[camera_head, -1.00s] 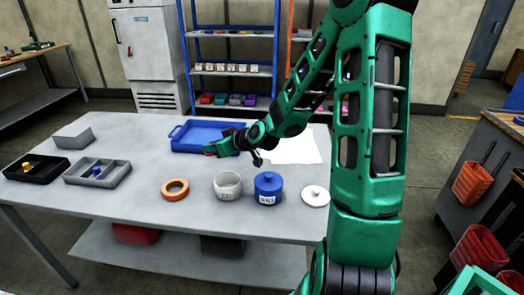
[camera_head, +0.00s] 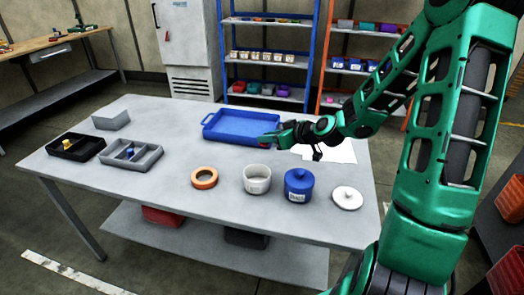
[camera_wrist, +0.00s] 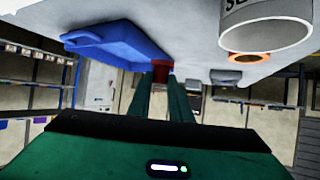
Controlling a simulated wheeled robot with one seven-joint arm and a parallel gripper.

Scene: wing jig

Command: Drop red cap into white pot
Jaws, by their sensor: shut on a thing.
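My gripper (camera_head: 267,141) is in the air by the right end of the blue tray in the head view, behind the white pot. In the wrist view its two fingers (camera_wrist: 161,82) are shut on the red cap (camera_wrist: 162,69), which shows at the fingertips. The white pot (camera_head: 257,180) stands on the table, open at the top, with a label on its front. It also shows large at the top right of the wrist view (camera_wrist: 265,30), apart from the cap.
A blue tray (camera_head: 236,131) lies behind the pot. An orange ring (camera_head: 204,184), a lidded blue pot (camera_head: 298,193) and a white lid (camera_head: 347,203) lie near it. Black (camera_head: 76,156) and grey (camera_head: 147,160) divided bins are at left. The table's middle left is clear.

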